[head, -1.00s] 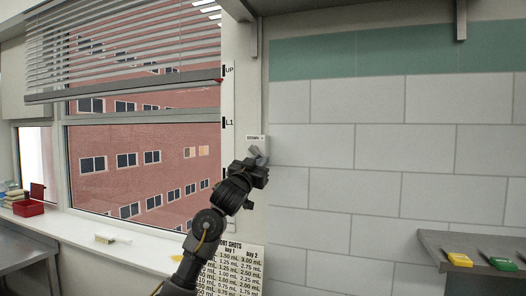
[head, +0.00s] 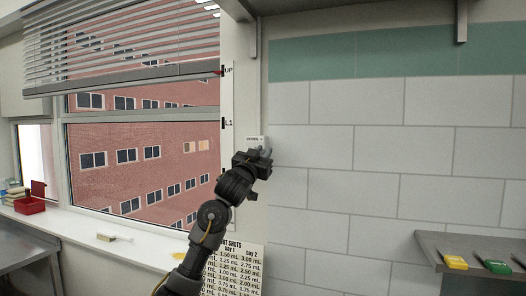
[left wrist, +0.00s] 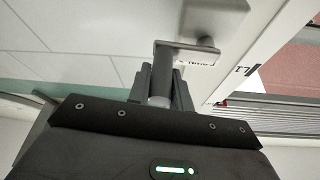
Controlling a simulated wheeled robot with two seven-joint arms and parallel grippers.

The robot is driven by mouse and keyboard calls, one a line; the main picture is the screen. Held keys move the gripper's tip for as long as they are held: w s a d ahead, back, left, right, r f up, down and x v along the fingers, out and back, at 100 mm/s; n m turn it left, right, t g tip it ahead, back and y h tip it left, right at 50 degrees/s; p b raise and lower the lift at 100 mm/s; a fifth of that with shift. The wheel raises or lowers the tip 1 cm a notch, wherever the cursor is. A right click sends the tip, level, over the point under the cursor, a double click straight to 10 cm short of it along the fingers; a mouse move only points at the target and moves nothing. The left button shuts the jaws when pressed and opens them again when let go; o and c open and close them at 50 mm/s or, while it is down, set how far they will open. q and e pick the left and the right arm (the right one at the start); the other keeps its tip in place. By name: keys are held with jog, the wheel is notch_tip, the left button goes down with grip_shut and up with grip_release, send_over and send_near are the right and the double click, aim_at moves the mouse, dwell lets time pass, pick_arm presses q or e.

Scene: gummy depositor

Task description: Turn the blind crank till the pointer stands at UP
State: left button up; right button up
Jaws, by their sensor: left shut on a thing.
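The window blind (head: 130,45) is raised high, with its bottom rail near the top of the window. The red pointer (head: 219,72) at the rail's right end is about level with the UP mark (head: 228,69) on the scale strip. The grey blind crank (head: 267,148) is on the wall post below a small label plate (head: 254,140). My left gripper (head: 261,157) is at the crank. In the left wrist view the crank's arm (left wrist: 188,47) and grip (left wrist: 161,78) show, with my left fingers shut around the grip. My right gripper is out of view.
The L1 mark (head: 230,122) is lower on the strip. The sill (head: 75,225) holds a red box (head: 30,205) at left. A shelf (head: 440,240) with coloured items juts out at lower right.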

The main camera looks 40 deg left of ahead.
pick_arm(q)
jog(key=shift+r, duration=0.1)
dwell(0.3)
jog(key=shift+o, duration=0.2)
jog(key=shift+d, duration=0.1)
jog(key=o, duration=0.5)
jog(key=shift+c, duration=0.2)
jog(key=o, duration=0.5)
jog(key=shift+w+d, duration=0.1)
jog(key=shift+w, duration=0.15)
jog(key=o, duration=0.3)
jog(key=shift+s+a, duration=0.2)
